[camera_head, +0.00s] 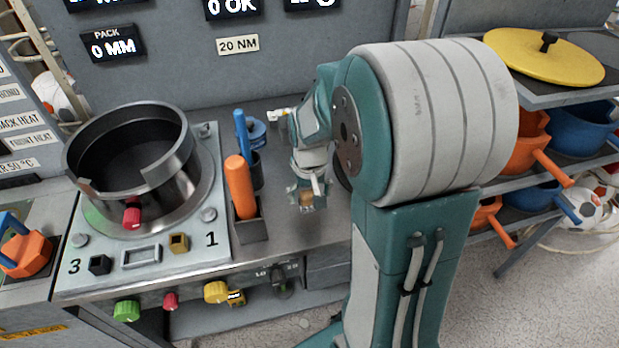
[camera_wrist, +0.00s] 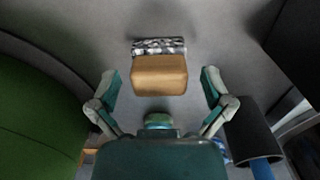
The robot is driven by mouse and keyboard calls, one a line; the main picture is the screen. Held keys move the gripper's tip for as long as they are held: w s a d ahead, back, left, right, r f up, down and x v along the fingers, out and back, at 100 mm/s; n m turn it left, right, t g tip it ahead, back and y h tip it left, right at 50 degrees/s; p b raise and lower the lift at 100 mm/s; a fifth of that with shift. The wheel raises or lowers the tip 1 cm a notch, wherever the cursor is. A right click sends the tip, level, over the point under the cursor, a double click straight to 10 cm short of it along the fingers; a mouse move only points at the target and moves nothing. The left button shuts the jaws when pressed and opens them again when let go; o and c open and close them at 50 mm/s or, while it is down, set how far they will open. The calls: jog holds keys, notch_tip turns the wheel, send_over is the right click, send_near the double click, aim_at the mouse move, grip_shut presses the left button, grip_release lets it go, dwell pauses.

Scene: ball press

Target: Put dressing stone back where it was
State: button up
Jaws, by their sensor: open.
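A small tan block with a mottled grey-and-white strip along its far side, which looks like the dressing stone (camera_wrist: 160,76), lies on the grey surface in the wrist view. In the wrist view my gripper (camera_wrist: 159,85) is open, with one finger on each side of the stone. A clear gap shows on both sides, so neither finger touches it. How high the fingers are above the surface is hard to tell.
An orange-handled tool (camera_head: 241,187) stands in a dark holder left of my gripper, with a blue-handled tool (camera_head: 241,131) behind it. A round metal pot (camera_head: 187,170) sits on the left panel. A green rounded thing (camera_wrist: 35,115) fills the wrist view's left side. Shelves with pans stand at right.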

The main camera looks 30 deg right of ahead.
aim_at(310, 193)
notch_tip(310, 193, up, 10)
jog(key=shift+f, duration=0.2)
jog(key=shift+s+a+r, duration=0.1)
jog(key=shift+a+r, duration=0.05)
jog(key=shift+r, duration=0.35)
jog(key=s+a+r+n+t, duration=0.1)
jog(key=s+a+r+t, duration=0.1)
jog(key=s+a, duration=0.3)
jog(key=s+a+r+n+t, duration=0.2)
jog(key=s+a+r+t, duration=0.1)
jog(key=s+a, duration=0.2)
jog(key=shift+s+a+r+t, duration=0.25)
jog(key=shift+s+t, duration=0.05)
jog(key=shift+s, duration=0.95)
